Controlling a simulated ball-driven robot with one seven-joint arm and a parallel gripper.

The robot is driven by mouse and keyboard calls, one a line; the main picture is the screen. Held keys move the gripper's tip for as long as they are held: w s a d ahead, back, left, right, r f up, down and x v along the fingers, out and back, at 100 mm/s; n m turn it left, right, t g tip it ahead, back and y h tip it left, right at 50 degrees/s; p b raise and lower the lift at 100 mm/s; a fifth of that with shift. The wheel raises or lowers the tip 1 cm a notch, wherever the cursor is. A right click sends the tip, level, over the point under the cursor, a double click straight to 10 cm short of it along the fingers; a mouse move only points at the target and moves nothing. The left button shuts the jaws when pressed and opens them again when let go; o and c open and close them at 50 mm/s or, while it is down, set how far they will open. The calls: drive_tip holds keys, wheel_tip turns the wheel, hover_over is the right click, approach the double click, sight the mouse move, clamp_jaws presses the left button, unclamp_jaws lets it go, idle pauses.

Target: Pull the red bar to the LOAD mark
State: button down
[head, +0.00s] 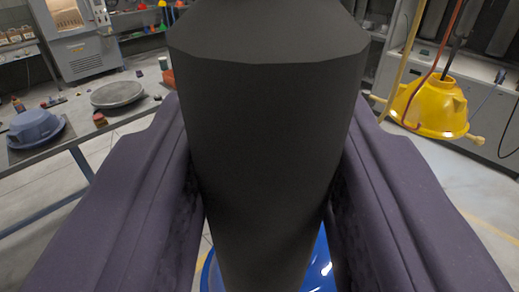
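I cannot pick out a red bar or a LOAD mark for certain. A thin red curved line (440,66), like a cord or hose, hangs in front of a yellow hood (430,106) at the upper right. A large dark grey tapered body (270,130) fills the middle and hides what lies behind it. Purple padded parts flank it on the left (120,200) and right (410,200), very near the camera. They may be my own; I cannot make out fingertips or a gap between them. Part of a shiny blue rounded thing (320,262) shows below.
A grey workbench at the left (45,170) carries a blue hood (36,128), a round grey lid (117,94) and small items. A grey oven-like machine (80,45) stands behind. A pale counter (490,110) lines the right. Some pale floor (440,160) shows clear below the yellow hood.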

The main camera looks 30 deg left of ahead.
drive_tip(key=s+a+b, duration=0.2)
drive_tip(key=s+b, duration=0.1)
drive_tip(key=s, duration=0.3)
drive_tip(key=shift+a, duration=0.1)
drive_tip(key=c, duration=0.8)
unclamp_jaws()
drive_tip(key=shift+s, duration=0.1)
drive_tip(key=v, duration=0.7)
drive_tip(key=shift+s+d, duration=0.25)
